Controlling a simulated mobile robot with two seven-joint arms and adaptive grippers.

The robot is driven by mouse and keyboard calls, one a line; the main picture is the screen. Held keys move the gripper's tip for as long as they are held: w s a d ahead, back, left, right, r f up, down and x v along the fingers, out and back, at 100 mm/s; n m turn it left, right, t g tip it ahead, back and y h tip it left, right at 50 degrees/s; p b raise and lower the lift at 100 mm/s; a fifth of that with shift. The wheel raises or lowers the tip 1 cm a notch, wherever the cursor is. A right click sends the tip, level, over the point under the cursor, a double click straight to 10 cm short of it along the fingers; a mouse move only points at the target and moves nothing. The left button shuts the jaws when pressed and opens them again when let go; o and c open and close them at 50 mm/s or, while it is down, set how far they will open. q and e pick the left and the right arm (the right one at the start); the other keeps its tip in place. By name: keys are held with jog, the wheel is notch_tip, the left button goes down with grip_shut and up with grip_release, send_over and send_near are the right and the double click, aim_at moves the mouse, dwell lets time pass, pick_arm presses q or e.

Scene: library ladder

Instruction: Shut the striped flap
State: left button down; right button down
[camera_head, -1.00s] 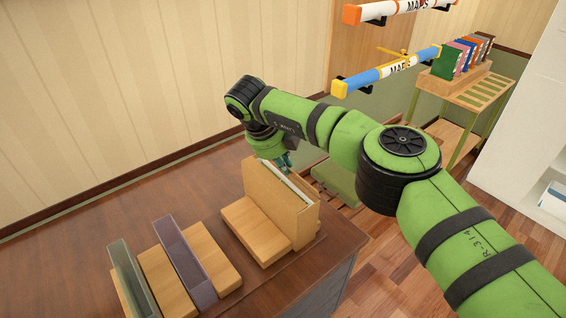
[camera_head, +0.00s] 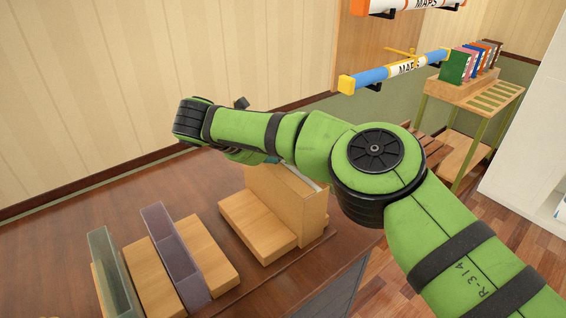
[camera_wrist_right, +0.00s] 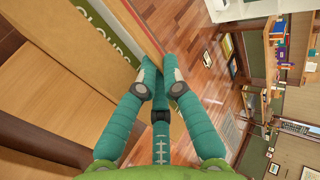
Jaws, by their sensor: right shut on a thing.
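I cannot make out a striped flap in either view. My right arm reaches over a wooden holder (camera_head: 312,215) on the dark table and hides part of it in the head view. My left gripper is out of view.
Left of the holder on the table (camera_head: 70,240) stand a purple tray (camera_head: 165,245) and a grey-green tray (camera_head: 112,275) with wooden blocks. Map tubes (camera_head: 395,72) hang on the wall. A stand (camera_head: 475,95) with coloured books is at the back right.

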jog(key=c, duration=1.4)
grip_release()
jog(key=shift+o, duration=0.2)
